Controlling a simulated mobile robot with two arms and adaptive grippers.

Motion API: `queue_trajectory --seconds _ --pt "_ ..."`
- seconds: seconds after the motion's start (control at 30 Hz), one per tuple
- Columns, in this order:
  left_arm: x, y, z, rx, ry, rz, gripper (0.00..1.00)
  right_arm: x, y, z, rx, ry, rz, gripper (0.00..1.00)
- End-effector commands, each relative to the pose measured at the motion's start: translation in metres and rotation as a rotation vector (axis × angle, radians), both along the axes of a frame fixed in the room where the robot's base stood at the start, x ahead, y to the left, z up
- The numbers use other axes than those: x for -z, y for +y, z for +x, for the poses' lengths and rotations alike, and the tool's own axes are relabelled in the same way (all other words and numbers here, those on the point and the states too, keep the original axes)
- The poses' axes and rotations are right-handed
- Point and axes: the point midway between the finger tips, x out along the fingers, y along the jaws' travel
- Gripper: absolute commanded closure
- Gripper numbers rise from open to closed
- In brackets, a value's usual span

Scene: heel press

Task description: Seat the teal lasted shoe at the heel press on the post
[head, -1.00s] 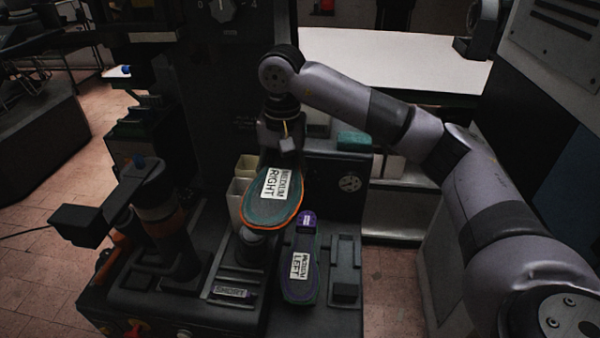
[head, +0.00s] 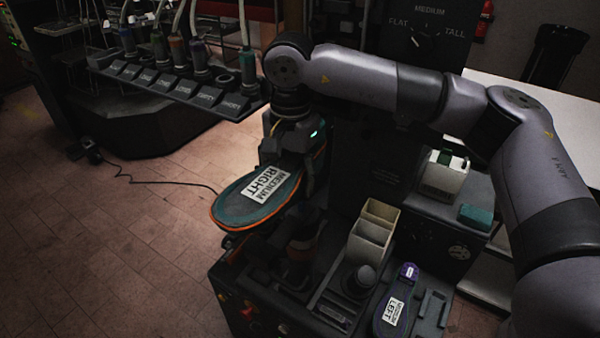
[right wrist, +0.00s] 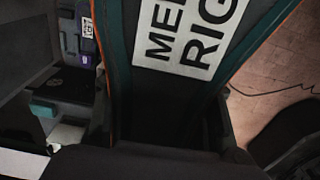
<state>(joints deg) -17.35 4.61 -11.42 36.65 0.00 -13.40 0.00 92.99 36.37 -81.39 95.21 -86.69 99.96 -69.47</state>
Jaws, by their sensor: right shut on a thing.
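The teal lasted shoe (head: 243,207), sole up with an orange edge and a "MEDIUM RIGHT" label, is in my right gripper (head: 292,165). The gripper is shut on one end of it. In the head view the shoe is held left of the heel press (head: 245,290), its free end pointing left. In the right wrist view the shoe (right wrist: 165,95) fills the middle, between the fingers. The dark round-topped post (head: 361,279) stands bare on the press, right of the shoe and apart from it. My left gripper is not in view.
A purple-edged sole labelled "MEDIUM LEFT" (head: 380,318) lies right of the post. Cream bins (head: 370,232) stand behind the post. A teal block (head: 474,216) sits further right. A rack of several corded tools (head: 180,85) is at the back left. Open floor (head: 120,240) lies left.

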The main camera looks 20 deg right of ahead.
Motion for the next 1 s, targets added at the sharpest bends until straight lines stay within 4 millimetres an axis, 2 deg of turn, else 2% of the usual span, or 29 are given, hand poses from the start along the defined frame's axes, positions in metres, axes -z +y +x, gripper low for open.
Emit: queue_trajectory --seconds 0.03,0.1,0.37,0.87,1.0 --pt "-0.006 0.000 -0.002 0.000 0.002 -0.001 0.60 -0.009 0.001 0.000 0.005 -0.003 -0.002 0.90" --pt "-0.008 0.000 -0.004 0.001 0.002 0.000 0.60 -0.011 0.002 -0.001 0.011 -0.003 -0.003 0.90" --pt "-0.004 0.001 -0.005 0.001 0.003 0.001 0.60 -0.004 0.003 -0.001 0.015 -0.002 -0.002 0.90" --pt "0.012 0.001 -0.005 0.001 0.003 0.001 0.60 0.031 0.003 -0.001 0.014 -0.001 -0.002 0.90" --pt "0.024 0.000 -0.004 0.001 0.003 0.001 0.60 0.045 0.004 -0.001 0.014 -0.001 -0.002 0.90"
